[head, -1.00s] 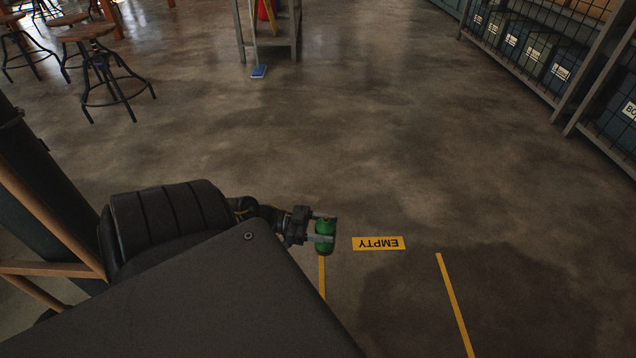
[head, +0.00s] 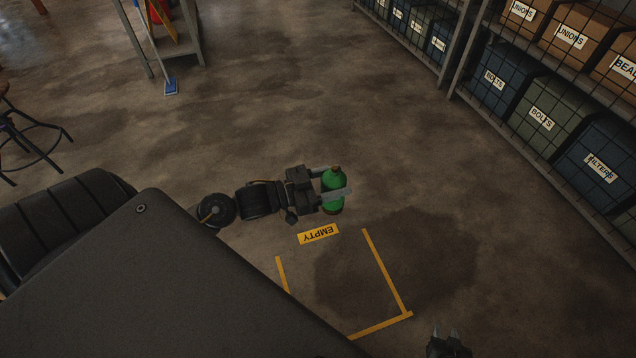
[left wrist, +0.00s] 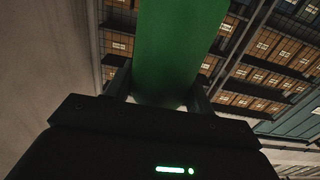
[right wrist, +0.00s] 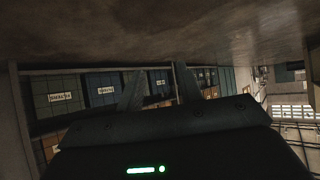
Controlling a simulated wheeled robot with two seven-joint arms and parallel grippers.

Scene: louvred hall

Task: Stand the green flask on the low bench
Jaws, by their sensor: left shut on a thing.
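The green flask (head: 333,189) is upright in the head view, held above the floor. My left gripper (head: 334,188) is shut on its body, with one finger across its near side. In the left wrist view the flask (left wrist: 178,45) fills the top middle, between the fingers. My right gripper (head: 447,332) is at the bottom edge of the head view. Its fingers are apart and empty, as the right wrist view (right wrist: 158,88) also shows. I cannot make out a low bench in these frames.
Shelving with labelled bins (head: 541,118) runs along the right. A grey-legged stand (head: 192,35) with a blue-headed broom (head: 171,87) is at the top left. A stool (head: 25,135) stands at the left edge. Yellow floor tape (head: 385,270) and an EMPTY label (head: 318,234) mark open floor.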

